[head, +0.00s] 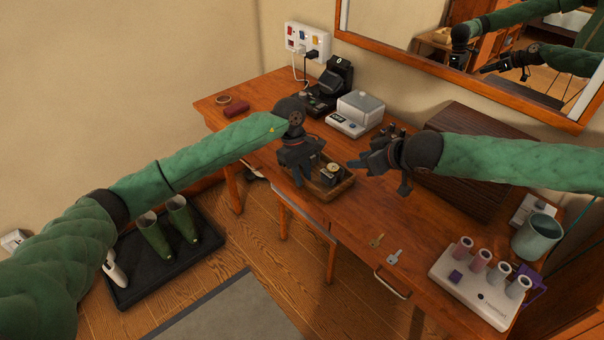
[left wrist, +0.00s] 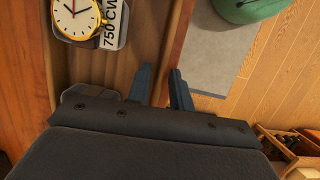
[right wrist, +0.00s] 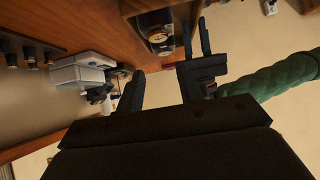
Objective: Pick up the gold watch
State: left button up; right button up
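The gold watch (head: 332,169) sits in a small wooden tray (head: 345,187) near the desk's front edge. In the left wrist view the watch (left wrist: 77,14) has a gold rim and pale dial, and rests on a clear holder beside a label reading "750 CW". The right wrist view shows it (right wrist: 158,38) beyond my right gripper. My left gripper (left wrist: 160,72) is partly open and empty, over the tray's left edge and beside the watch. My right gripper (right wrist: 162,72) is open and empty, to the right of the watch and apart from it.
A scale-like white device (head: 350,122), a black device (head: 325,98) and a red case (head: 236,107) stand toward the back. Two keys (head: 394,256) lie in front, near a white stand with several rolls (head: 468,295) and a mug (head: 537,238). A brown box (head: 470,165) stands behind my right arm.

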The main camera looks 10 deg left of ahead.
pick_arm(q)
grip_shut()
pick_arm(e)
jog(key=o, duration=0.5)
jog(key=shift+w+a, duration=0.1)
jog(key=shift+w, duration=0.2)
jog(key=w+a+r+n+g+h, duration=0.35)
jog(key=w+a+n+h, duration=0.3)
jog(key=n, duration=0.35)
jog(key=n+g+h, duration=0.2)
jog(key=n+g, duration=0.1)
send_over(333, 166)
jog(key=shift+y, duration=0.25)
jog(key=f, duration=0.5)
jog(key=shift+w+d, duration=0.1)
jog(key=shift+w, duration=0.3)
jog(key=shift+s+f, duration=0.2)
jog(key=shift+f, duration=1.15)
jog(key=shift+s+f, duration=0.2)
jog(key=shift+f, duration=1.1)
